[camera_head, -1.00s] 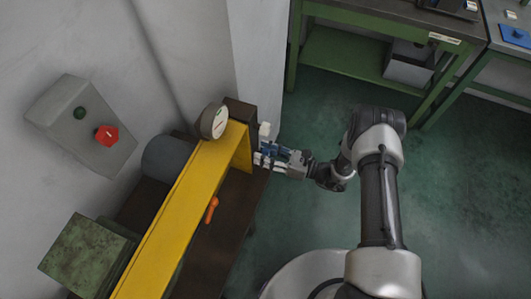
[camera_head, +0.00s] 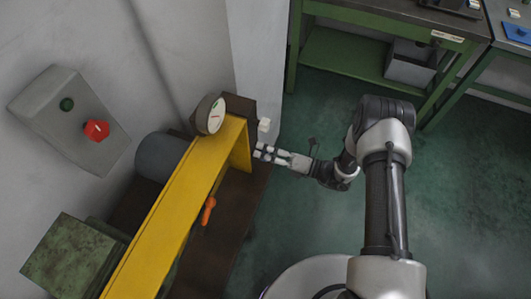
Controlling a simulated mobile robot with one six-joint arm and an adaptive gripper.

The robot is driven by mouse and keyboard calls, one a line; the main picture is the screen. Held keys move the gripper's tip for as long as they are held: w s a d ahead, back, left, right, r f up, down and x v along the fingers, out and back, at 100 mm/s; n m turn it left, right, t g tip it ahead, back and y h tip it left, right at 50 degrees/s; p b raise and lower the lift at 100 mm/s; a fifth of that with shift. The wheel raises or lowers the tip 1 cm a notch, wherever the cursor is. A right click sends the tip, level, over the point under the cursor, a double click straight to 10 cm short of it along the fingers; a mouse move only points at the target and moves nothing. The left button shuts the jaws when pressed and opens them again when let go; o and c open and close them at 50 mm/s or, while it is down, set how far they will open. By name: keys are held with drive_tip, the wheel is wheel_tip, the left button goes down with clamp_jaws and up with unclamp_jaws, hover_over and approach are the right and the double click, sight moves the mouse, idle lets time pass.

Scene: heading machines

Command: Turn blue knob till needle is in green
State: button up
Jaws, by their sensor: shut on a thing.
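The round gauge (camera_head: 216,116) with a white face stands on the far end of the yellow frame. A dark needle line shows on it, but the green zone is too small to make out.
The yellow frame (camera_head: 184,205) carries an orange lever (camera_head: 208,210) on its right side. A grey wall box (camera_head: 62,120) has a red knob (camera_head: 96,130) and a green button (camera_head: 67,104). A green workbench (camera_head: 390,27) stands at the back right. The green floor around my arm is clear.

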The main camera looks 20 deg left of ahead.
drive_tip(key=m, duration=0.2)
drive_tip(key=m+b, duration=0.1)
drive_tip(key=m, duration=0.3)
drive_tip(key=shift+f, duration=0.25)
drive_tip(key=m, duration=0.6)
drive_tip(key=shift+s+f+m+b, duration=0.1)
drive_tip(key=shift+m+b, duration=0.2)
drive_tip(key=shift+b, duration=0.1)
drive_tip(key=o, duration=1.1)
drive_tip(key=shift+d, duration=0.1)
drive_tip(key=d, duration=1.1)
drive_tip(key=shift+s+d, duration=0.4)
drive_tip(key=shift+s, duration=0.05)
